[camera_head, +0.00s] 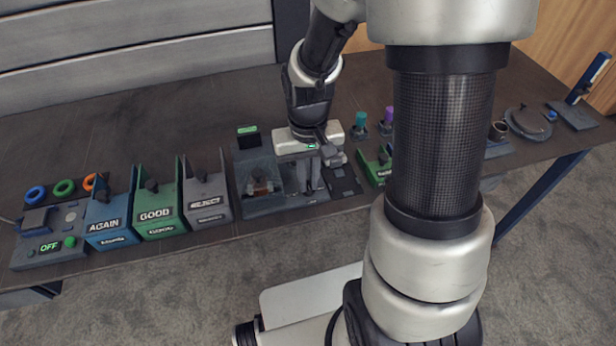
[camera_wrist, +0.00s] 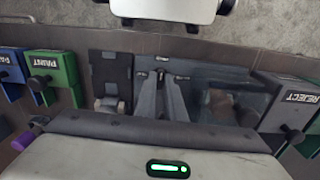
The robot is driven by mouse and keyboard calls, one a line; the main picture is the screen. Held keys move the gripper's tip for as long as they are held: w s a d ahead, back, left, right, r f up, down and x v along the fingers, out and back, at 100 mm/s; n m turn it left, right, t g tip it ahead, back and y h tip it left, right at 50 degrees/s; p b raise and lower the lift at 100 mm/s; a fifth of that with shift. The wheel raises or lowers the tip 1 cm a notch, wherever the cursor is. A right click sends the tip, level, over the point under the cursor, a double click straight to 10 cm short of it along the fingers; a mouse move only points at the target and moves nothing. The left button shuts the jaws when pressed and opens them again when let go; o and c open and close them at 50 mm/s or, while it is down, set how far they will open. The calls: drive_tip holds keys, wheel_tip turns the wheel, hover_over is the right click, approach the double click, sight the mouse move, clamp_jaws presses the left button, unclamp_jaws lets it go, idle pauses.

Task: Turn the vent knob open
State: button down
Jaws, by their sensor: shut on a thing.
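My gripper (camera_head: 309,187) points down at the front of the dark grey fixture (camera_head: 262,208), right of its clear-covered chamber (camera_head: 258,178). In the wrist view my two grey fingers (camera_wrist: 160,84) reach forward from the palm and come together at their tips. They are shut on a small dark piece, the vent knob (camera_wrist: 160,72), which sits between two small white labels on the fixture's front edge. The labels are too small to read. Most of the knob is hidden by my fingers, so its turn angle cannot be told.
Blue AGAIN (camera_head: 108,218), green GOOD (camera_head: 156,208) and grey REJECT (camera_head: 206,195) bins stand left of the fixture. An OFF panel (camera_head: 50,238) is at the far left. A dark plate with a grey cylinder (camera_wrist: 111,104) lies beside my fingers. The table behind is mostly clear.

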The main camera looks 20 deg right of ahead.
drive_tip(key=shift+n, duration=0.3)
idle(0.4)
drive_tip(key=c, duration=1.8)
unclamp_jaws()
drive_tip(key=shift+c, duration=0.2)
drive_tip(key=shift+r, duration=0.1)
wheel_tip(320, 180, up, 17)
drive_tip(key=p, duration=0.3)
drive_tip(key=shift+r, duration=0.15)
wheel_tip(320, 180, up, 10)
drive_tip(key=t+p, duration=0.2)
drive_tip(key=p, duration=0.3)
hover_over(308, 184)
drive_tip(key=s, duration=0.4)
drive_tip(key=s+r+t+p, duration=0.3)
drive_tip(key=s+r, duration=0.3)
drive_tip(key=r, duration=0.2)
drive_tip(key=shift+s+t+p, duration=0.2)
drive_tip(key=shift+t+p, duration=0.1)
drive_tip(key=shift+p, duration=0.35)
